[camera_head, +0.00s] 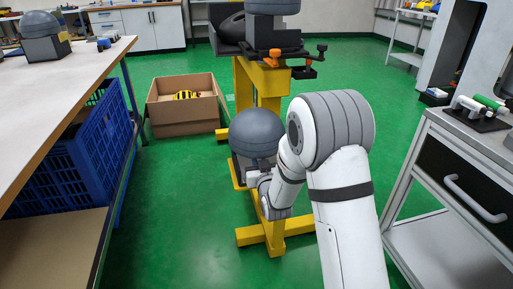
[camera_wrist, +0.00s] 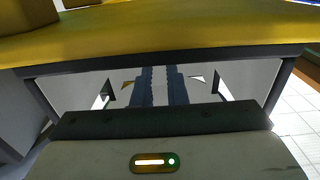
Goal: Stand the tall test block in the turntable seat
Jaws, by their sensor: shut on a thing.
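In the wrist view my gripper (camera_wrist: 160,86) shows as two dark ribbed fingers close together, with a narrow pale strip between them. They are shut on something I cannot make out. In the head view the gripper is mostly hidden by my wrist, low in front of the yellow tower (camera_head: 244,92). A large grey dome (camera_head: 257,133) on a dark body stands just beyond my wrist. I cannot tell whether the gripper touches it. I cannot make out the tall test block or the turntable seat for certain in either view.
A yellow dark-edged surface (camera_wrist: 160,35) crosses close above the fingers. A cardboard box (camera_head: 187,118) with a yellow-and-black item stands left of the tower. A workbench (camera_head: 70,55) with a blue crate (camera_head: 98,140) is at left, a drawer cart (camera_head: 455,175) at right. Green floor lies between.

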